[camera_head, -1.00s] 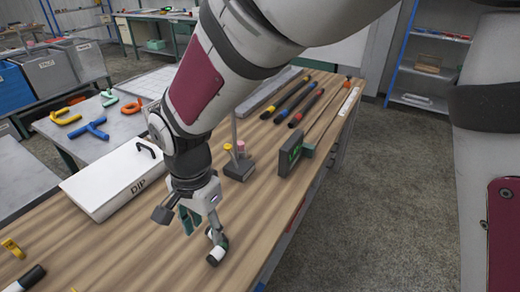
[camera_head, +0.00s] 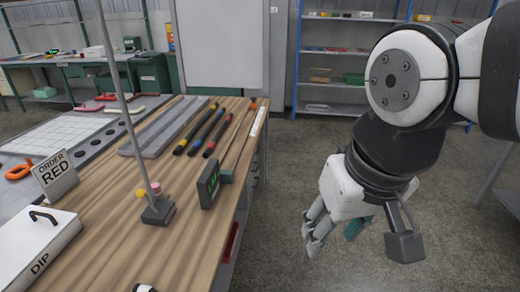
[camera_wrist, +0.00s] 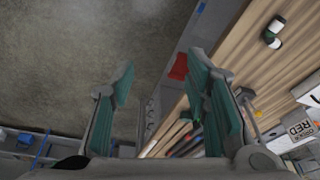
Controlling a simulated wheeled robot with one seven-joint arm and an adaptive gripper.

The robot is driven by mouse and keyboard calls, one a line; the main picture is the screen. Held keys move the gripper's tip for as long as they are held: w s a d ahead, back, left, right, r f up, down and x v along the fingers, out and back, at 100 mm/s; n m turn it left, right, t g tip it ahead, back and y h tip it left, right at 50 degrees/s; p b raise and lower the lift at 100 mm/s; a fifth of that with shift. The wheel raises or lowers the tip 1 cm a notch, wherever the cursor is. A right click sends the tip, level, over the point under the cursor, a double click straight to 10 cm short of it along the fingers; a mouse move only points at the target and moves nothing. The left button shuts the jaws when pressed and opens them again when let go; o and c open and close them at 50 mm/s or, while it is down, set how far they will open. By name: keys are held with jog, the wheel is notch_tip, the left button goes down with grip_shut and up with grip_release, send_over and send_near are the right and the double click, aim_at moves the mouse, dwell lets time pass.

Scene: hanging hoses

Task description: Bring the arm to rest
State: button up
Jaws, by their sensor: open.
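My gripper (camera_head: 333,232) hangs at the right in the head view, pointing down over the grey floor beside the bench. Its jaws are apart with nothing between them. In the wrist view the two green-padded fingers (camera_wrist: 162,95) stand wide apart, with floor and the bench edge behind them. The wooden bench (camera_head: 180,235) lies to the left of my gripper, apart from it. A short black-and-white fitting (camera_wrist: 272,32) lies on the bench top in the wrist view. Only its top shows at the bottom edge of the head view (camera_head: 145,288).
The bench holds a white DIP box (camera_head: 35,245), an ORDER RED sign (camera_head: 55,177), a pole stand (camera_head: 157,210), a dark display (camera_head: 208,185) and several dark rods with coloured bands (camera_head: 203,130). Blue-framed shelves (camera_head: 340,60) stand behind. The floor (camera_head: 285,165) around my gripper is clear.

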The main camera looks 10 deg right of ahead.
jog(key=s+d, duration=0.2)
jog(key=s, duration=0.1)
jog(key=shift+f+n, duration=0.2)
jog(key=shift+n, duration=0.1)
jog(key=shift+r, duration=0.1)
jog(key=shift+t, duration=0.7)
notch_tip(320, 180, up, 4)
jog(key=p, duration=0.3)
jog(key=shift+r, duration=0.2)
